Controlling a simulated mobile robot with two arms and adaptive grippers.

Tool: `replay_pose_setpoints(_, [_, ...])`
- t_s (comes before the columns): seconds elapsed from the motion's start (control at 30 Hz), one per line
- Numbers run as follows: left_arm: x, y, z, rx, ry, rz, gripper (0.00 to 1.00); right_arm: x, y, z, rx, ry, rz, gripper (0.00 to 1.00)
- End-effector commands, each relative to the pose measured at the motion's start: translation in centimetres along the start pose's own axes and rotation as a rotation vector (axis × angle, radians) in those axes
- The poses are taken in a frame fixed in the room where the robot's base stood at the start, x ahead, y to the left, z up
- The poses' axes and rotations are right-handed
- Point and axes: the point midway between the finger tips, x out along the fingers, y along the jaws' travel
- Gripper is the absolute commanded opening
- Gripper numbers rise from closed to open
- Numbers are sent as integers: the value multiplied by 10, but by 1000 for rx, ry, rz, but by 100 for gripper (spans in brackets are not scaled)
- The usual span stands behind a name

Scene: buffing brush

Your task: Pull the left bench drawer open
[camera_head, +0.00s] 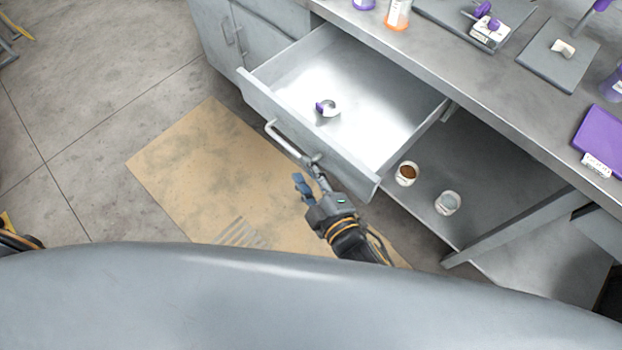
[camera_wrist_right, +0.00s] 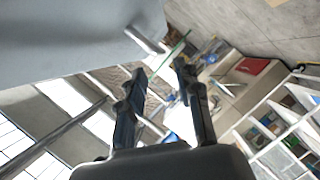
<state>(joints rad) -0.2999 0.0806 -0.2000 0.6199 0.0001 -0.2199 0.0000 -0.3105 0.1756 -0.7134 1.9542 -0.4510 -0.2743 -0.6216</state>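The grey bench drawer (camera_head: 262,100) stands pulled well out from under the bench top in the head view. Its metal bar handle (camera_head: 284,140) is on the front panel, and what looks like its end shows in the right wrist view (camera_wrist_right: 146,40). A small white and purple item (camera_head: 328,108) lies inside the drawer. My right gripper (camera_head: 309,182) is just in front of the drawer front, near the right end of the handle. In the wrist view its two fingers (camera_wrist_right: 160,80) are apart with nothing gripped between them.
The bench top (camera_head: 470,75) carries bottles, grey mats and a purple pad (camera_head: 600,135). Two small cups, one brown-filled (camera_head: 406,174) and one pale (camera_head: 447,203), stand on the shelf right of the drawer. A tan mat (camera_head: 185,165) covers clear floor in front.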

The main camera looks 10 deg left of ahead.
Motion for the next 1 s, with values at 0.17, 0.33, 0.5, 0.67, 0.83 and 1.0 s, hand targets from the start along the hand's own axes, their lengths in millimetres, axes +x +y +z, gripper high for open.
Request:
replay_pose_setpoints(0.17, [0,0,0,0,0,1,40,-22,0,0,0,-1,0,34])
replay_pose_setpoints(0.33, [0,1,0,0,0,1,40,-27,0,0,-1,-1,1,34])
replay_pose_setpoints(0.5, [0,1,0,0,0,1,40,-27,0,0,-1,0,1,34])
replay_pose_setpoints(0.67, [0,1,0,0,0,1,40,-27,0,0,-1,0,1,34])
replay_pose_setpoints(0.83, [0,1,0,0,0,1,40,-26,0,0,-1,-1,0,34])
replay_pose_setpoints(1.0, [0,1,0,0,0,1,40,-21,-25,27,41,-51,-46,34])
